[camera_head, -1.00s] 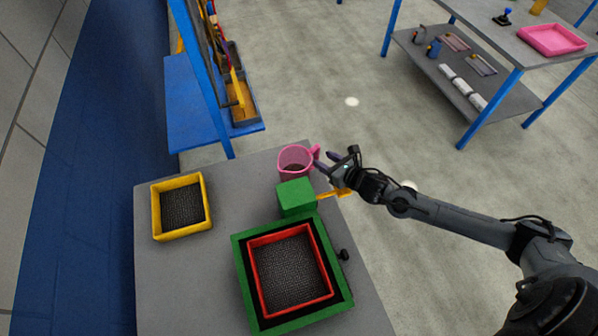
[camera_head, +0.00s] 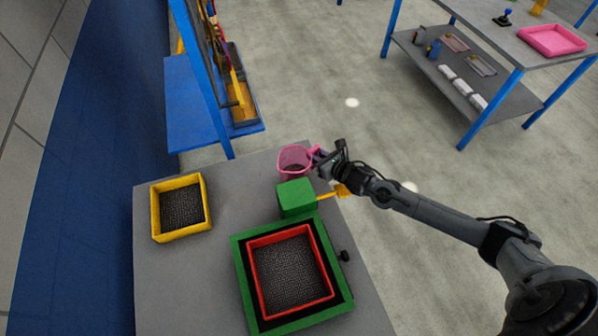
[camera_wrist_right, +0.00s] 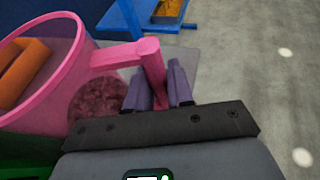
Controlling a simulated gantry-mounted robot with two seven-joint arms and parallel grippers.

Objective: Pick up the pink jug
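The pink jug (camera_head: 295,160) stands upright at the far edge of the grey table, behind a green block (camera_head: 296,197). Its handle is on the right side. In the right wrist view the jug (camera_wrist_right: 82,60) fills the left, and its handle (camera_wrist_right: 152,65) passes between the two fingers. My right gripper (camera_head: 322,161) is at the handle. The same gripper in the wrist view (camera_wrist_right: 160,88) is open, one finger on each side of the handle; I cannot tell whether they touch it. My left gripper is not in view.
A yellow tray (camera_head: 154,213) is at the table's left. A green frame (camera_head: 244,285) with a red tray (camera_head: 257,283) in it is in front. An orange handle (camera_head: 331,195) sticks out right of the green block. A blue rack (camera_head: 190,105) stands behind the table.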

